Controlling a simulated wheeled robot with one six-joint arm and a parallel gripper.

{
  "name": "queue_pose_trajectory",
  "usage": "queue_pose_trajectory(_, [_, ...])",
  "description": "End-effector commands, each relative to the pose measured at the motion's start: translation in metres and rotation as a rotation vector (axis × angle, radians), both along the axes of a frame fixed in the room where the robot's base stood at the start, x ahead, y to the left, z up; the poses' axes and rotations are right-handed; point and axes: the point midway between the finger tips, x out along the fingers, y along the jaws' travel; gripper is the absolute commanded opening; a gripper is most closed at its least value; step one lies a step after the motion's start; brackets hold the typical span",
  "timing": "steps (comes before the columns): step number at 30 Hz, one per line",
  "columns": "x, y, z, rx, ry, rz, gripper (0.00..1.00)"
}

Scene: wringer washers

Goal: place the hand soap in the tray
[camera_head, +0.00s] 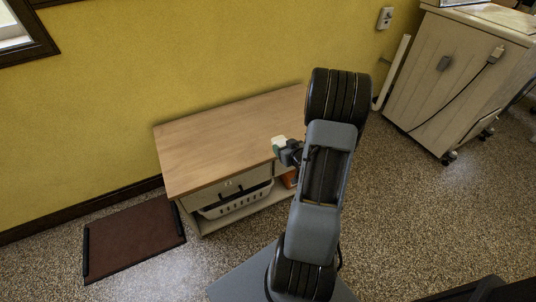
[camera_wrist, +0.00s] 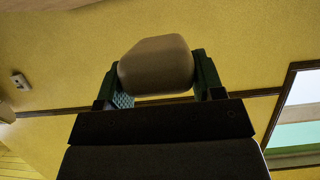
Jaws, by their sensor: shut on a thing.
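My gripper (camera_head: 286,150) is shut on the hand soap (camera_head: 279,142), a small pale rounded bar. In the wrist view the soap (camera_wrist: 156,62) sits between the two dark fingers of my gripper (camera_wrist: 158,80), one on each side. In the head view the soap shows against the front right part of the wooden table top; I cannot tell its height above it. A flat dark brown tray (camera_head: 134,238) with black handles at two ends lies on the floor at the left, well apart from my gripper.
A low wooden table (camera_head: 220,135) stands against the yellow wall, with a white basket (camera_head: 236,202) on its lower shelf. A white wheeled cabinet (camera_head: 450,80) stands at the back right. The speckled floor in front of the tray is clear.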

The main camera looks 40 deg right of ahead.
Motion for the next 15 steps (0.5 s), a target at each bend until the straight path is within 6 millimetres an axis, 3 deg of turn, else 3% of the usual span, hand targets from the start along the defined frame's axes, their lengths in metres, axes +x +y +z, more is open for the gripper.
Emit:
queue_pose_trajectory(10, [0.08,-0.013,-0.04,0.001,-0.001,0.003,0.34])
queue_pose_trajectory(15, [0.103,-0.017,-0.068,0.002,-0.001,0.0,0.34])
